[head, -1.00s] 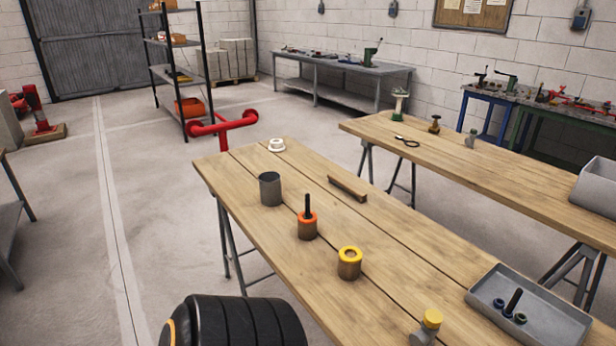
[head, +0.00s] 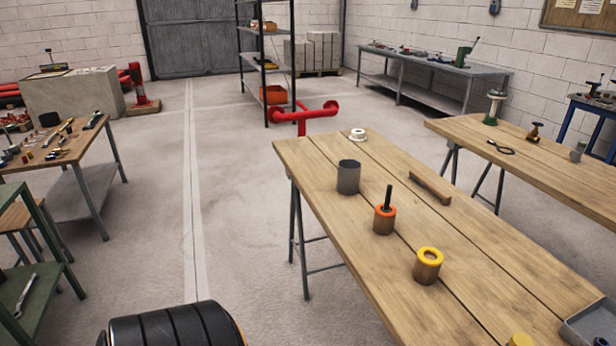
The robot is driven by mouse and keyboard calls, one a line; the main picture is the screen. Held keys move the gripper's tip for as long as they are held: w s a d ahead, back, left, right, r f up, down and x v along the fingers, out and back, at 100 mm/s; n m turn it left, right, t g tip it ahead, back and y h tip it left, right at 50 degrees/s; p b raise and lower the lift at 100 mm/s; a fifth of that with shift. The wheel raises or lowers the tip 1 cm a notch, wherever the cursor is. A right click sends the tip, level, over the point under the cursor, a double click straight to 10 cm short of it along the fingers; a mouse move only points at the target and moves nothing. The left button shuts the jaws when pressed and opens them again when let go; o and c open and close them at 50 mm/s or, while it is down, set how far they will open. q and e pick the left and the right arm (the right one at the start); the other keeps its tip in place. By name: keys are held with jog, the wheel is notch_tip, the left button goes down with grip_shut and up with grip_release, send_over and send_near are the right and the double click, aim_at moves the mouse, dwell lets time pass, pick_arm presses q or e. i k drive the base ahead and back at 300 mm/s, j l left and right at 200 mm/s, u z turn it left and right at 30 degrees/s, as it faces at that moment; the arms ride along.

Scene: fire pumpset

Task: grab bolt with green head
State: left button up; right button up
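I cannot make out a bolt with a green head in this view. On the near wooden table (head: 330,215), a dark rod (head: 388,197) stands upright in an orange-rimmed cylinder (head: 384,220). A yellow-rimmed cylinder (head: 427,268) stands nearer, and a yellow-topped piece (head: 520,340) is cut off by the bottom edge. A grey tray (head: 588,322) shows only in part at the lower right; its contents are mostly out of view. Neither of my grippers is in view. A black ribbed part at the bottom is mine.
A grey cup (head: 348,178), a white ring (head: 357,135) and a wooden bar (head: 430,188) are on the near table. A second wooden table (head: 560,165) stands behind it. A tool table (head: 62,148) and green stand (head: 40,290) are left. The middle floor is open.

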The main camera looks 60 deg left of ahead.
aim_at(386, 209)
jog(key=j+u, duration=0.35)
jog(key=i+j+u, duration=0.1)
jog(key=u, duration=0.25)
jog(key=j+u, duration=0.25)
jog(key=u, duration=0.15)
jog(key=i+l, duration=0.05)
